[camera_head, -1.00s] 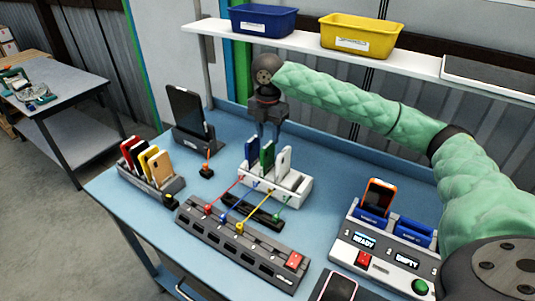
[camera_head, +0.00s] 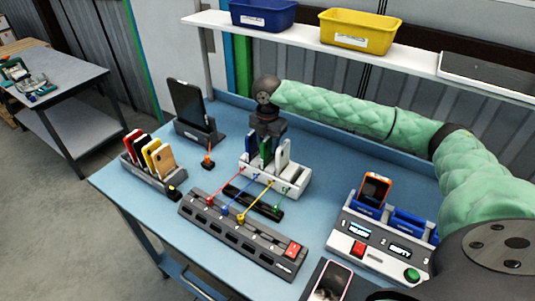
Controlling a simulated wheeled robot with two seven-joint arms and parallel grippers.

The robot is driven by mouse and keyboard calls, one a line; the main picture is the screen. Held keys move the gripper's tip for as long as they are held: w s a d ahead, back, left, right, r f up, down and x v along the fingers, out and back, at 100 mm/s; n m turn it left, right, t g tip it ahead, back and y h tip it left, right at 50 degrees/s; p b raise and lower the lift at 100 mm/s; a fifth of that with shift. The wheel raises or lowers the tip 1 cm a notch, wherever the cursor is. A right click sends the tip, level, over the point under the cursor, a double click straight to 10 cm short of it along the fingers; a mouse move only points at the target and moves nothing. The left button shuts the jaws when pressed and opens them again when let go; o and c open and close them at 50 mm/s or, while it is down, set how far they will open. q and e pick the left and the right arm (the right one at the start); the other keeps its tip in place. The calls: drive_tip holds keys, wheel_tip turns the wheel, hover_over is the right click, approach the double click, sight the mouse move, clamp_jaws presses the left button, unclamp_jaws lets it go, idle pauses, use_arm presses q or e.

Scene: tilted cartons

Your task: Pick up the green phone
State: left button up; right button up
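The green phone (camera_head: 266,152) stands upright in the white slotted rack (camera_head: 287,183) on the blue table. A blue phone (camera_head: 252,146) is on its left and a white phone (camera_head: 282,155) on its right. My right gripper (camera_head: 266,138) points down at the top of the green phone from above and behind. Its fingertips are partly hidden by the phones, so I cannot tell whether they are closed on it. My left gripper is not in view.
A grey rack (camera_head: 157,177) with several phones stands left, near a black phone on a stand (camera_head: 187,102). A grey power strip (camera_head: 240,238) with coloured cables lies in front. A test station (camera_head: 380,240) holding an orange phone (camera_head: 375,188) is right.

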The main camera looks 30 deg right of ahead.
drive_tip(key=shift+c, duration=0.5)
clamp_jaws()
drive_tip(key=shift+r, duration=0.1)
